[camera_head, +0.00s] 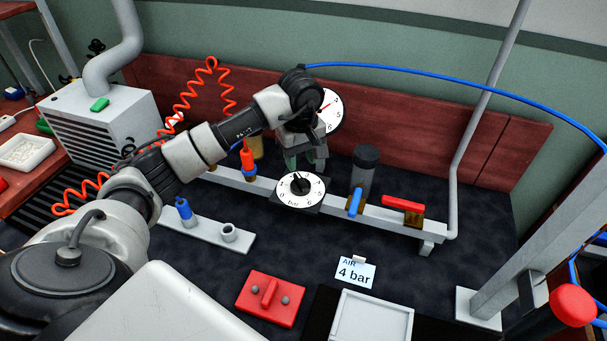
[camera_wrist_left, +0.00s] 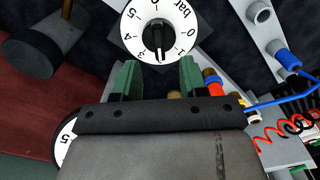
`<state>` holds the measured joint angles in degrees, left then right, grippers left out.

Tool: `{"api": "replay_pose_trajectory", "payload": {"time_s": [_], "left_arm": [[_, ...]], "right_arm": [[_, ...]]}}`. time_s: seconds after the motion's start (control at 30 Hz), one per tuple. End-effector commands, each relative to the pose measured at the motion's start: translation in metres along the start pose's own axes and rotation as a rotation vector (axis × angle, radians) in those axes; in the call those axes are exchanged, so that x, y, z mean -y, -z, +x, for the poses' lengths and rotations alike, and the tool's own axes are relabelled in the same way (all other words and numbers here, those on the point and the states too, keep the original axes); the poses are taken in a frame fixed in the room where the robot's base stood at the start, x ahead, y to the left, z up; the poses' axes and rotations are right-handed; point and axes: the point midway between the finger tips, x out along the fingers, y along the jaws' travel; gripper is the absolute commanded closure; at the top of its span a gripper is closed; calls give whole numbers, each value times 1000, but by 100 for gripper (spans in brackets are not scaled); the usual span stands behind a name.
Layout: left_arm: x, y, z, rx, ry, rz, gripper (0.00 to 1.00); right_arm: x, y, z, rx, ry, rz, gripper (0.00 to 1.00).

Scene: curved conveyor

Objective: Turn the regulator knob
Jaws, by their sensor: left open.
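The regulator knob (camera_head: 299,184) is a small black bar at the centre of a white round dial (camera_head: 315,200) marked in bar, on the manifold rail. Its pointed end faces the dial's upper part; the exact value is hard to read. In the left wrist view the knob (camera_wrist_left: 158,38) lies just beyond the fingertips. My left gripper (camera_head: 305,160) is open with green fingers, behind and above the dial, with nothing between them. It also shows in the left wrist view (camera_wrist_left: 158,78). A white gauge (camera_head: 332,113) with a red needle stands behind, partly hidden by my wrist.
A blue-handled valve (camera_head: 355,202) and a red-handled valve (camera_head: 403,204) sit right of the dial, near a dark-capped cylinder (camera_head: 364,170). A card (camera_head: 355,272) reads "AIR 4 bar". A red block (camera_head: 270,298) and a white tray (camera_head: 371,318) lie in front.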

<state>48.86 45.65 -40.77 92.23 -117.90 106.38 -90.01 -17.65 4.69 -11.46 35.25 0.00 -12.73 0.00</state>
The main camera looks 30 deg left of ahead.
Motion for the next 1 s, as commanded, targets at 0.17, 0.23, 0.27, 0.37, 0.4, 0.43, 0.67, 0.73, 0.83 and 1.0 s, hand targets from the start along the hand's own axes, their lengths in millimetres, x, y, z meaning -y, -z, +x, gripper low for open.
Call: {"api": "replay_pose_trajectory", "payload": {"time_s": [0.17,0.23,0.27,0.37,0.4,0.43,0.67,0.73,0.83,1.0], "left_arm": [[0,-1,35,4,3,-1,57],[1,-1,46,2,2,0,57],[0,-1,50,3,1,0,57],[0,0,61,1,0,-1,57],[0,-1,64,2,0,0,57],[0,-1,66,2,0,1,57],[0,0,70,-1,-2,1,57],[0,0,70,-1,-2,1,57],[0,0,69,-1,-2,1,67],[0,0,69,-1,-1,1,93]], "right_arm": [[0,2,-5,-3,0,0,57],[0,5,-6,-7,0,0,57],[0,6,-7,-10,0,0,57],[0,11,-8,-18,0,0,57],[0,12,-8,-19,0,1,57],[0,12,-8,-20,0,1,57],[1,12,-8,-20,2,2,57],[1,12,-8,-20,2,2,57],[1,12,-8,-20,2,2,57],[1,12,-8,-18,2,1,57]]}}
